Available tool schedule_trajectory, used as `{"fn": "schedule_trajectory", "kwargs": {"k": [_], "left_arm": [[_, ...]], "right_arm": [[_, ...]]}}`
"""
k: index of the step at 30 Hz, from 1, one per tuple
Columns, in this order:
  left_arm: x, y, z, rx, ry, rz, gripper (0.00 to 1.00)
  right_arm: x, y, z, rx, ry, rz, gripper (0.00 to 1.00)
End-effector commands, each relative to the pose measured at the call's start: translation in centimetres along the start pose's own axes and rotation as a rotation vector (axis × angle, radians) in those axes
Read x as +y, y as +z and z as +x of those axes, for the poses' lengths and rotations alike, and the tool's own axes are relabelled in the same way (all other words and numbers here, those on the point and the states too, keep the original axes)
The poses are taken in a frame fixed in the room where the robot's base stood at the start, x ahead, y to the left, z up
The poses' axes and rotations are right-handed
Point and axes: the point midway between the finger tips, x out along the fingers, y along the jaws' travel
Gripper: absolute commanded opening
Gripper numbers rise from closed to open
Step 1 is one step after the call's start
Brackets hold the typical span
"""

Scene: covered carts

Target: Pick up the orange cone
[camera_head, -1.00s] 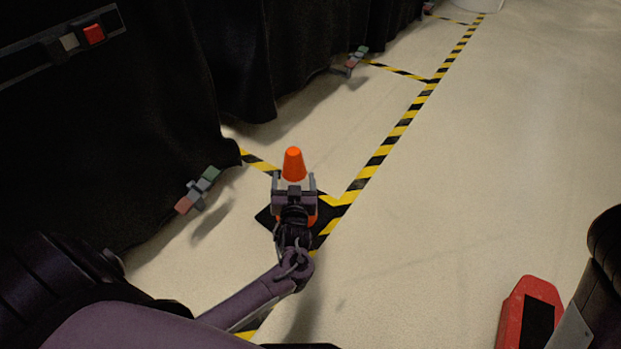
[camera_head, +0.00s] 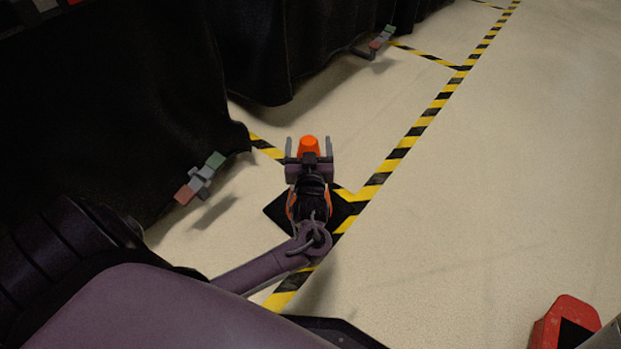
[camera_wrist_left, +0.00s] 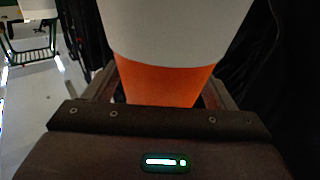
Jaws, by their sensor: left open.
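The orange cone (camera_head: 308,146) stands on its dark base (camera_head: 275,209) on the floor, mostly hidden behind my left gripper and forearm in the head view. My left gripper (camera_head: 309,148) is open, with one finger on each side of the cone's upper part. In the left wrist view, the cone's orange part (camera_wrist_left: 160,80) and wide white band (camera_wrist_left: 180,35) fill the space between the fingers (camera_wrist_left: 160,88). I cannot tell whether a finger touches the cone. My right gripper is not in view.
Black draped covers (camera_head: 110,110) hang along the left, with a red, grey and green caster (camera_head: 201,179) at their foot. Yellow-black floor tape (camera_head: 432,112) runs beside the cone.

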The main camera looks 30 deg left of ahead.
Motion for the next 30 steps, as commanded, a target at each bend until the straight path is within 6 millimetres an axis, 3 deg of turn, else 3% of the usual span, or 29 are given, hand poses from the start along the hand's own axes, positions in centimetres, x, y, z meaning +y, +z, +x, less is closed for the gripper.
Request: {"fn": "schedule_trajectory", "kwargs": {"k": [6, 24, 30], "left_arm": [[0.01, 0.01, -0.07, -0.001, 0.001, 0.0, 0.77], [0.0, 0.0, -0.05, 0.0, 0.0, 0.0, 0.0], [0.02, -0.27, 0.03, 0.005, 0.0, -0.003, 0.0]], "right_arm": [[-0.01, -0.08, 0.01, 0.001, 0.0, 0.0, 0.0], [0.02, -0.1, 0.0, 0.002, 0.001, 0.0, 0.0], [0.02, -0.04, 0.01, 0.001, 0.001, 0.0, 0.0]]}}
